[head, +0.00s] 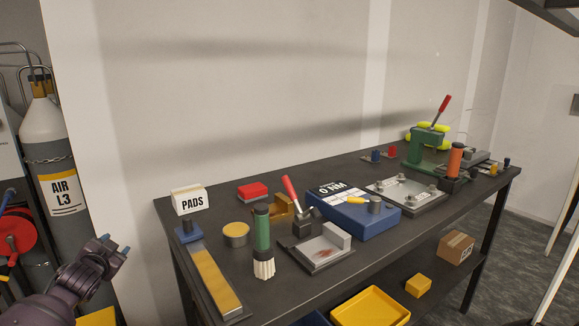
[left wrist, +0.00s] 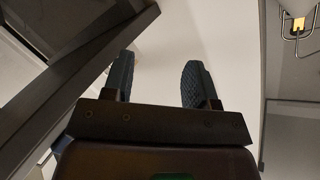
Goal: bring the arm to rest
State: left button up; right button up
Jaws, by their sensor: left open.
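My left gripper (head: 116,248) is at the lower left of the head view, to the left of the bench and apart from it. In the left wrist view its two dark textured fingers (left wrist: 158,80) stand apart with nothing between them. Behind them is a pale surface. The dark bench (head: 405,230) runs from the lower middle to the right in the head view. My right gripper is in neither view.
A grey gas cylinder (head: 42,130) marked AIR L3 stands at the far left. A PADS box (head: 189,200), a green-handled brush (head: 262,235), a blue case (head: 350,217) and a green press (head: 425,150) are on the bench. A yellow tray (head: 370,308) sits below.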

pick_arm(q)
jog(key=s+d+f+g+h, duration=0.1)
jog(key=s+d+f, duration=0.3)
jog(key=s+f, duration=0.25)
jog(key=s+d+f+n+g, duration=0.1)
jog(key=s+d+f, duration=0.2)
jog(key=s+f, duration=0.35)
jog(key=s+d+f+g+h, duration=0.1)
jog(key=s+d+f, duration=0.3)
jog(key=s+f, duration=0.25)
jog(key=s+d+f+n, duration=0.1)
jog(key=s+d, duration=0.3)
jog(key=s, duration=0.8)
jog(key=s+d+f+n+g, duration=0.1)
jog(key=s+d+n, duration=0.2)
jog(key=s, duration=0.9)
jog(key=shift+d+f+g, duration=0.3)
jog(key=shift+d+f, duration=0.1)
jog(key=shift+d, duration=0.05)
jog(key=shift+s, duration=0.1)
